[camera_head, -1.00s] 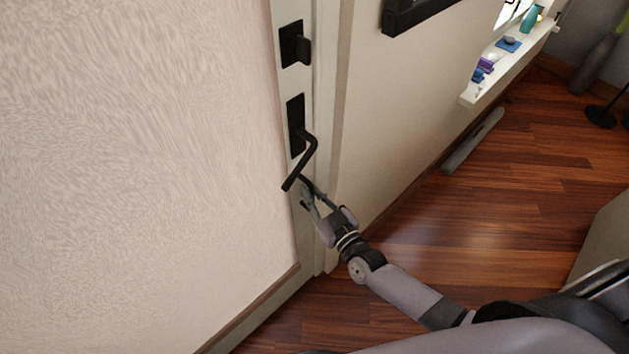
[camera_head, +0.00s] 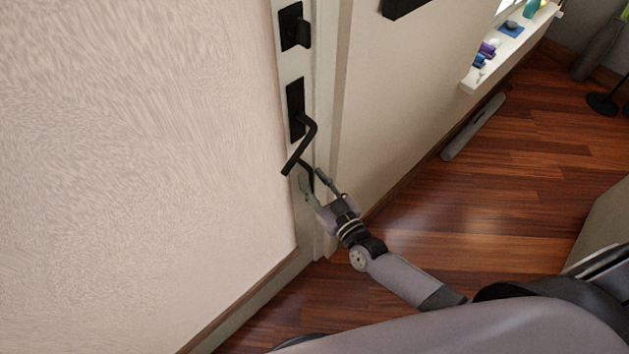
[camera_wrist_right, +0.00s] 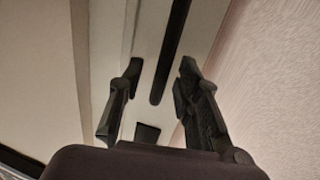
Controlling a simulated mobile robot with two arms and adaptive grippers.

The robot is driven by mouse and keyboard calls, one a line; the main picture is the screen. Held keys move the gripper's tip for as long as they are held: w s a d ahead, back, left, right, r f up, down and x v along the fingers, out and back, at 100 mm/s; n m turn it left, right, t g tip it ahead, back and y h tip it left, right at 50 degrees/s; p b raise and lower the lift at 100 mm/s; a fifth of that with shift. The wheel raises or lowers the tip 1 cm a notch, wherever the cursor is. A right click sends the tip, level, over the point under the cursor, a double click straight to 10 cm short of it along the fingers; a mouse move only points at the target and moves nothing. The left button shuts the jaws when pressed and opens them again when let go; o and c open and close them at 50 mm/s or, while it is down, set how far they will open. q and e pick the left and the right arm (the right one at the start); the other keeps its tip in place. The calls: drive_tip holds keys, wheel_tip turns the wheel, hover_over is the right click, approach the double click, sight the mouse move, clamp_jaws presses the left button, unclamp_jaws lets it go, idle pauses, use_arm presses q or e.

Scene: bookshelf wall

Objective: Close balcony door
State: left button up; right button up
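The door (camera_head: 180,170) is a pale pinkish textured panel filling the left of the head view, with a light edge strip beside the frame (camera_head: 335,110). I cannot tell whether a gap remains between door and frame. A black lever handle (camera_head: 304,140) sits on a dark plate, its lever angled down to the left. A black lock (camera_head: 293,27) is above it. My right gripper (camera_head: 312,172) is just below and right of the lever, fingers apart. In the right wrist view a dark bar, apparently the lever (camera_wrist_right: 170,55), runs between the spread fingers (camera_wrist_right: 158,80); contact is unclear.
A wall stands right of the frame, with a white sill (camera_head: 510,45) holding small items. A grey bar-like object (camera_head: 473,127) lies on the wooden floor (camera_head: 500,190) along the wall. Open floor lies right of my arm. A dark stand (camera_head: 602,103) is at far right.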

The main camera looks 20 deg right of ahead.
drive_tip(key=v, duration=1.2)
drive_tip(key=s+d+f+g+h, duration=0.2)
drive_tip(key=s+f+g, duration=0.25)
drive_tip(key=f, duration=0.95)
drive_tip(key=s+d+f+g+h, duration=0.1)
drive_tip(key=s+d+f+g, duration=0.4)
drive_tip(key=f, duration=0.8)
drive_tip(key=s+f+g, duration=0.2)
drive_tip(key=s+f, duration=0.2)
drive_tip(key=s, duration=0.3)
drive_tip(key=s+f+g+h, duration=0.1)
drive_tip(key=s+f+g, duration=0.1)
drive_tip(key=s+f, duration=0.3)
drive_tip(key=s+f+g+h, duration=0.1)
drive_tip(key=s+f+g, duration=0.2)
drive_tip(key=s, duration=0.7)
drive_tip(key=shift+s+a+f+m, duration=0.3)
drive_tip(key=shift+a+f+m, duration=0.1)
drive_tip(key=shift+f, duration=0.25)
